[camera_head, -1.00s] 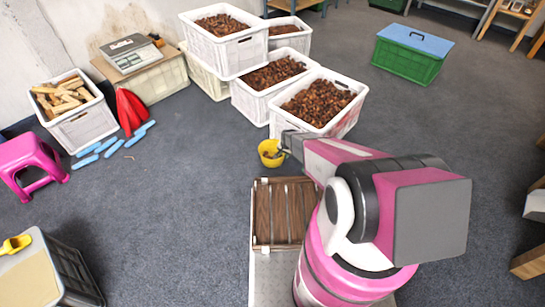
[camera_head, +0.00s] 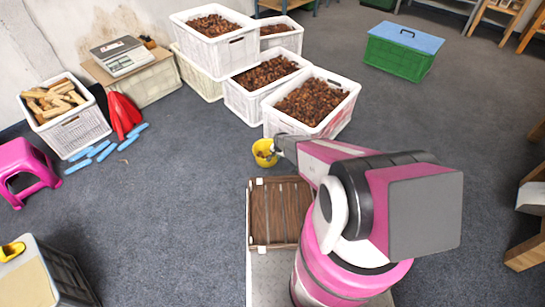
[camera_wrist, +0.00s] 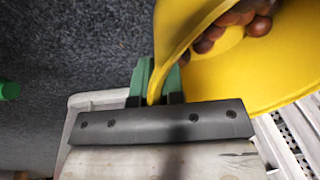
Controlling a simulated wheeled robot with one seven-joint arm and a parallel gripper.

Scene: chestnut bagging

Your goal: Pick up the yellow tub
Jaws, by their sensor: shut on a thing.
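The yellow tub (camera_head: 264,153) shows in the head view at the end of my arm, in front of a white crate of chestnuts. In the wrist view the tub (camera_wrist: 262,72) fills the upper right, with a few brown chestnuts (camera_wrist: 235,24) inside it. My gripper (camera_wrist: 155,78) has green fingers shut on the tub's rim, one on each side of the wall. In the head view the gripper is mostly hidden by my own arm. I cannot tell for sure whether the tub is clear of the floor.
White crates of chestnuts (camera_head: 297,121) stand just behind the tub. A slatted wooden rack (camera_head: 250,215) lies in front. A green crate with a blue lid (camera_head: 400,58) stands back right. A pink stool (camera_head: 22,165) and blue pieces (camera_head: 103,148) are at left. Grey floor is free between.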

